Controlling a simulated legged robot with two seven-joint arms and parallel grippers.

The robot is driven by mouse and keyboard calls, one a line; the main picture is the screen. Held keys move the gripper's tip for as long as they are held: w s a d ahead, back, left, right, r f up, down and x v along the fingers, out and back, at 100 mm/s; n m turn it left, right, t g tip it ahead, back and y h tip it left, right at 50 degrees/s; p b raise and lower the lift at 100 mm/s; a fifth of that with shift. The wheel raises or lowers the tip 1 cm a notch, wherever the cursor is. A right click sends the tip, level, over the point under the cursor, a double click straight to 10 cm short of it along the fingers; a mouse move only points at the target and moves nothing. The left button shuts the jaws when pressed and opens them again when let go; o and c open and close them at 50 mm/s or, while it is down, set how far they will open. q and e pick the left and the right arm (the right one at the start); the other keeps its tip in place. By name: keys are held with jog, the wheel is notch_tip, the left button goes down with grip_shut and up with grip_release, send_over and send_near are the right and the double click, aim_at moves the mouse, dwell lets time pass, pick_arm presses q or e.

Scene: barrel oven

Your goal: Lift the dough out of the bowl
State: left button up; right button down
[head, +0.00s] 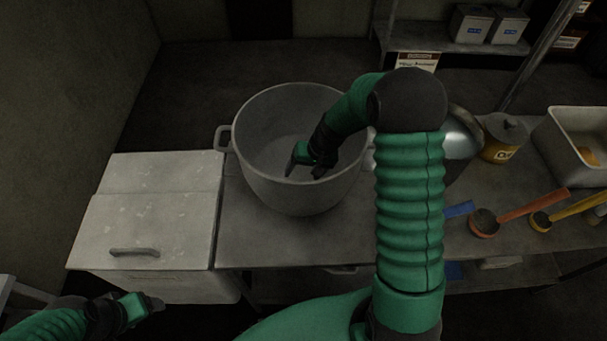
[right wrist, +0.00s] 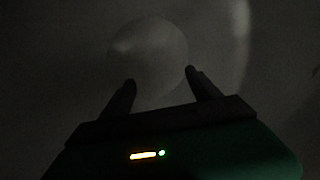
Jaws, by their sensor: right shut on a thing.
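A large grey metal bowl (head: 305,195) with side handles stands on the table. My right gripper (head: 304,173) reaches down inside it, fingers pointing downward. In the right wrist view, the pale round dough (right wrist: 150,50) lies dim between and beyond the fingertips of this gripper (right wrist: 160,78), which is shut on it. In the head view I cannot make the dough out against the bowl's inside. I cannot tell whether it touches the bowl's bottom. My left gripper (head: 150,304) is at the lower left, away from the bowl, and its opening is unclear.
A white lidded chest (head: 150,215) stands left of the bowl. My right arm covers part of the table right of the bowl.

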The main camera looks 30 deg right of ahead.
aim_at(304, 168)
notch_tip(304, 168, up, 9)
jog(key=shift+f, duration=0.2)
jog(key=shift+r+p, duration=0.35)
jog(key=shift+p, duration=0.1)
jog(key=shift+r+p, duration=0.6)
notch_tip(304, 168, up, 20)
jog(key=p, duration=1.9)
jog(key=shift+p, duration=0.4)
jog(key=shift+f, duration=0.2)
